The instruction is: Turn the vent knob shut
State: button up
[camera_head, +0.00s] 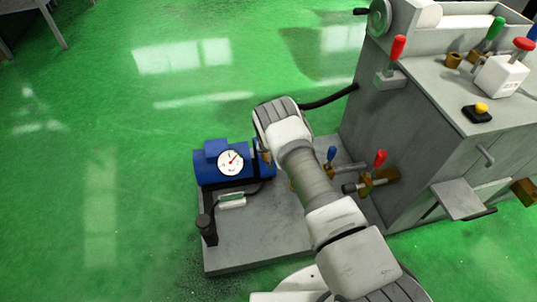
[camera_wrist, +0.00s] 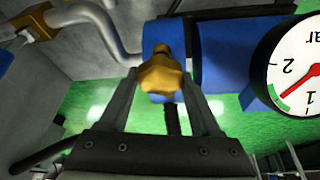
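The vent knob is most likely the brass, faceted piece (camera_wrist: 162,76) in the wrist view, on a brass stem beside a blue cylinder. My gripper (camera_wrist: 160,80) points at it, with one finger on each side. The fingers are apart and the knob fills most of the gap between their tips. I cannot tell whether they touch it. In the head view my wrist hides the gripper and most of the knob. The blue unit (camera_head: 210,166) with a round white gauge (camera_head: 231,162) stands just left of my wrist. The gauge (camera_wrist: 296,75) also shows at the wrist view's right edge.
The grey grinder (camera_head: 405,150) stands to the right. Green floor is clear to the left.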

jog(key=o, duration=0.4)
jog(key=p+v, duration=0.7)
jog(key=v, duration=1)
jog(key=shift+s+r, duration=0.15)
